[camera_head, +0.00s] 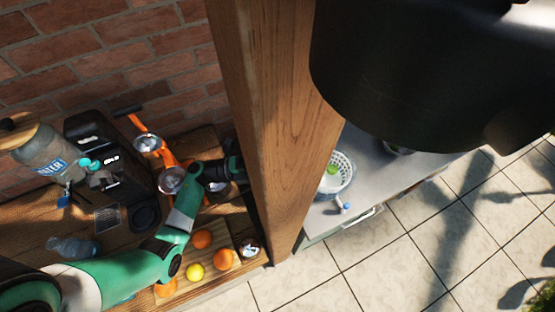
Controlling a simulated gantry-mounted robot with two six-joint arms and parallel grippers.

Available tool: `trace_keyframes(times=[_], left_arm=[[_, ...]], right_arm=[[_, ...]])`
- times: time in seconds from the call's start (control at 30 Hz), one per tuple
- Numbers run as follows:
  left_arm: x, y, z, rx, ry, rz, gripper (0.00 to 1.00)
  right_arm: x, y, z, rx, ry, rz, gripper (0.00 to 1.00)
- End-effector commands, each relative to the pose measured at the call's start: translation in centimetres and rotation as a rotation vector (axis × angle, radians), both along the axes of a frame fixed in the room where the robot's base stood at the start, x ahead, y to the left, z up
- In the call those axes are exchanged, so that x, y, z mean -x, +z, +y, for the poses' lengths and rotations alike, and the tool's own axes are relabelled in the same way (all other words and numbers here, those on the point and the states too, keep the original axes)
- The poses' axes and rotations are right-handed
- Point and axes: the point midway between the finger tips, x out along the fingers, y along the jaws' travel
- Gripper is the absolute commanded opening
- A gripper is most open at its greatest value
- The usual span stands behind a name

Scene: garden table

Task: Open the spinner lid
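A white slotted bowl (345,166), which looks like the spinner, stands on a pale counter to the right of the wooden post. Something green (332,169) shows at its middle; I cannot tell whether this is a lid knob or contents. The post hides the bowl's left part. My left arm reaches in from the lower left over the wooden table, and its dark end is close to the left side of the post. Its fingertips cannot be made out, and it is apart from the bowl. My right gripper is not in view.
The thick wooden post (272,110) stands between my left arm and the bowl. Oranges (202,239), a lemon (195,271), an orange juicer (165,155), a black coffee machine (95,140) and a water jar (45,150) crowd the wooden table. The pale counter (385,175) has free room.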

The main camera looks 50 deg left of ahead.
Motion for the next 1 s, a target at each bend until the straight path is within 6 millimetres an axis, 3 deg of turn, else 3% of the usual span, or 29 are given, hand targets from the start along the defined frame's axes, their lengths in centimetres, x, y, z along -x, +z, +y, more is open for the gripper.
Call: trace_keyframes(times=[0.1, 0.4, 0.43, 1.0], left_arm=[[0.01, -0.02, 0.03, 0.0, 0.0, 0.0, 0.57], [0.03, -0.01, 0.04, 0.0, 0.0, 0.0, 0.03], [0.03, -0.01, 0.04, 0.0, 0.0, 0.0, 0.0], [0.04, -0.01, 0.04, 0.0, 0.0, 0.0, 0.0]], right_arm=[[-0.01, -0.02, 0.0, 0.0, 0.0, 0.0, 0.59], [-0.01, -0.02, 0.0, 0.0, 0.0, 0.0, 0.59], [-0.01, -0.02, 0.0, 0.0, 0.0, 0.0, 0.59], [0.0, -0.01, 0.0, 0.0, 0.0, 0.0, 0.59]])
